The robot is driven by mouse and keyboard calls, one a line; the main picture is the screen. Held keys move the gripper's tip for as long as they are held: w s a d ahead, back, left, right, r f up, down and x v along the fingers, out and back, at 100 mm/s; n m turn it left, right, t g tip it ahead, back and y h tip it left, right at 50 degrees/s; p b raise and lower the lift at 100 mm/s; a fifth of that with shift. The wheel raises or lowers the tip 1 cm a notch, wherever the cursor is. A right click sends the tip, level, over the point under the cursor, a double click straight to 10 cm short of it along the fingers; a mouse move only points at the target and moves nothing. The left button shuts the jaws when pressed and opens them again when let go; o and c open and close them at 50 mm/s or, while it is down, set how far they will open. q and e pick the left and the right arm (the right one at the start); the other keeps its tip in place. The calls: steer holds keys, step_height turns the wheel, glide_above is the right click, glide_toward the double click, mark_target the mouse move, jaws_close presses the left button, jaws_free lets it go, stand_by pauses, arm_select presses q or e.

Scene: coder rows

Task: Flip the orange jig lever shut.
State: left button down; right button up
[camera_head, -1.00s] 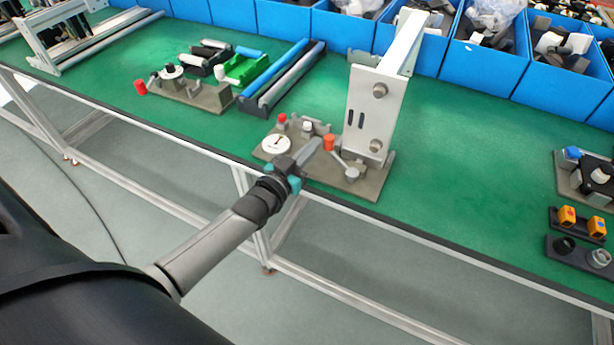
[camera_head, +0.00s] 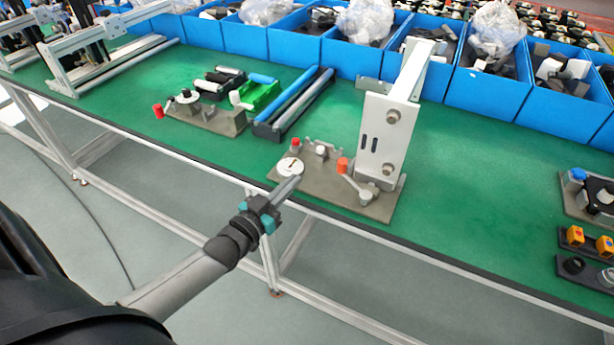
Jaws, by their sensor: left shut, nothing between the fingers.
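The jig (camera_head: 330,197) is a grey-brown base plate near the table's front edge, with a tall grey bracket (camera_head: 383,140) at its right end. An orange-tipped lever (camera_head: 342,166) stands tilted up at the middle of the jig, its arm running down to a pivot at the right. A red knob (camera_head: 295,143) and a white dial (camera_head: 290,167) sit at the jig's left part. My left gripper (camera_head: 292,186) is shut and empty, its fingertips at the jig's front left edge, just below the dial and left of the orange lever. My right gripper is not seen.
A second jig with a red-tipped lever (camera_head: 158,111) stands further left. Blue bins (camera_head: 487,84) line the back. Orange button boxes (camera_head: 575,236) sit at the right. Green table (camera_head: 470,190) is clear between.

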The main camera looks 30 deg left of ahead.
arm_select(q)
steer(key=s, duration=0.1)
steer(key=s+a, duration=0.2)
steer(key=s, duration=0.1)
steer(key=shift+a, duration=0.25)
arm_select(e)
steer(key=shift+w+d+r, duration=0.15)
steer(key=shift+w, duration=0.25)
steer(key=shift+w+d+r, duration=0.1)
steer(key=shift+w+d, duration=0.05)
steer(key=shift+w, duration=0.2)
arm_select(q)
steer(key=shift+w, duration=0.1)
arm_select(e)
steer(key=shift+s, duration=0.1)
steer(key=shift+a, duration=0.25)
